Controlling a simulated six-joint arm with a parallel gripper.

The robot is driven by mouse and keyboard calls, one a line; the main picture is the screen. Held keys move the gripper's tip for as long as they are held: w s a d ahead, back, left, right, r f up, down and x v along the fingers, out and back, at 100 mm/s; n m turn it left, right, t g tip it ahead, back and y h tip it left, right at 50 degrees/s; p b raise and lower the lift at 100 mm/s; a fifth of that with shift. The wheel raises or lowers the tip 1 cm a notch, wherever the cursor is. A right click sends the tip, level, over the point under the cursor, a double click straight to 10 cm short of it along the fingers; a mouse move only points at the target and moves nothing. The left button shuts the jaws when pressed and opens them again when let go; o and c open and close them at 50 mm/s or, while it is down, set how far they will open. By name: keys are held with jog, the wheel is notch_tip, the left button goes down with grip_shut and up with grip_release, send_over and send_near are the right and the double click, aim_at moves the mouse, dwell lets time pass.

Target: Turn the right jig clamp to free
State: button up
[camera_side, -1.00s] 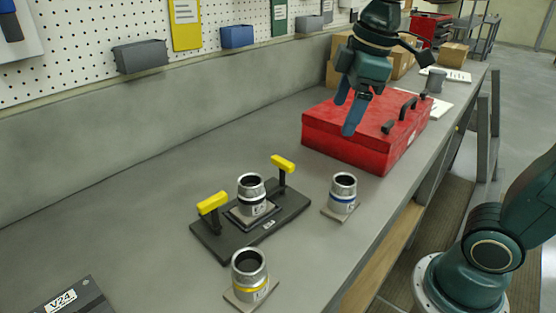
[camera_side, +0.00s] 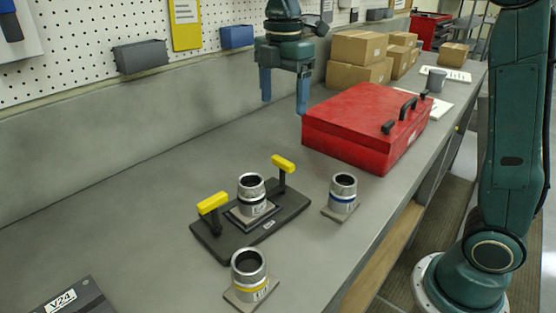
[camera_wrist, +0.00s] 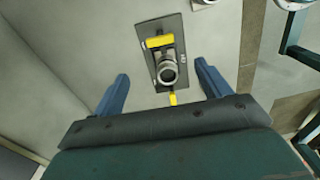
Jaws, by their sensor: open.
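The dark jig plate (camera_side: 215,240) holds a metal turret (camera_side: 252,194) between two yellow-handled clamps. The right jig clamp (camera_side: 283,164) has its handle across the plate's length. The left clamp (camera_side: 212,202) has its handle along it. In the wrist view, the crosswise handle at the far end matches the right clamp (camera_wrist: 158,41); the lengthwise one is at the near end (camera_wrist: 173,98). My gripper (camera_side: 284,105) is open and empty, held high above the bench and apart from the clamps. Its two fingers frame the jig in the wrist view (camera_wrist: 161,70).
A blue-banded turret (camera_side: 343,192) and a yellow-banded turret (camera_side: 249,272) stand on small pads along the jig's front side. A red toolbox (camera_side: 365,127) sits to its right, with cardboard boxes (camera_side: 360,50) behind. The bench between jig and back wall is clear.

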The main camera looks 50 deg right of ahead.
aim_at(283, 160)
jog(key=shift+f, duration=0.1)
jog(key=shift+f, duration=6.8)
jog(key=c, duration=1)
